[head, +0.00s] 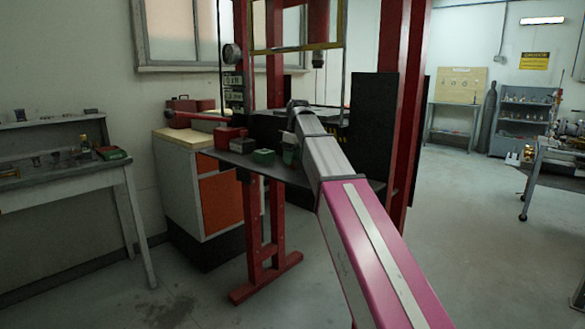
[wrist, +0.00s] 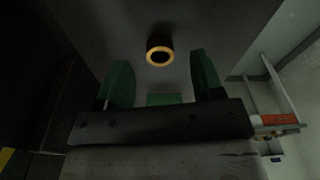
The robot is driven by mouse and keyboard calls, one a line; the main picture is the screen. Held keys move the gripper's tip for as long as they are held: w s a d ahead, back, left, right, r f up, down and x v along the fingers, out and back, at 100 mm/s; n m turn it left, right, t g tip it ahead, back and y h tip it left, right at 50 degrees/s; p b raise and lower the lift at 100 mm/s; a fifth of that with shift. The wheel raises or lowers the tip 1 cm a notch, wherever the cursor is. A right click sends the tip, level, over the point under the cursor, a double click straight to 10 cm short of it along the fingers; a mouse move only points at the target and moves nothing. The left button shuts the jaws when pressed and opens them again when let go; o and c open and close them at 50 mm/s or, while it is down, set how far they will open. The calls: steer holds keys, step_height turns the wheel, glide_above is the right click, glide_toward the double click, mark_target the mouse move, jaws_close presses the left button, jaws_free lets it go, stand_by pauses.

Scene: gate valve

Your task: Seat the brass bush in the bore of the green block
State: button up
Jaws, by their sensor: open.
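The brass bush (wrist: 160,52) shows in the wrist view as a bright ring on a dark short cylinder, over a grey surface. It lies between the lines of my two green fingers, near their tips, and no finger touches it in the picture. My gripper (wrist: 159,63) is open and empty. A green patch shows between the finger bases; I cannot tell what it is. In the head view the green block (head: 263,156) sits on the press's dark table, just left of my gripper (head: 289,156). Its bore is too small to make out. The bush is not distinguishable there.
A red box (head: 231,133) stands behind and left of the green block. Red press uprights (head: 275,70) and a black panel (head: 372,115) stand close around my arm. A cabinet (head: 205,190) and a workbench (head: 75,175) are at left. Open floor lies at right.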

step_height(320, 180, down, 2)
steer(key=shift+a+f, duration=0.1)
steer(key=shift+f, duration=0.1)
steer(key=shift+c, duration=0.2)
steer(key=c, duration=1)
steer(key=shift+r, duration=0.1)
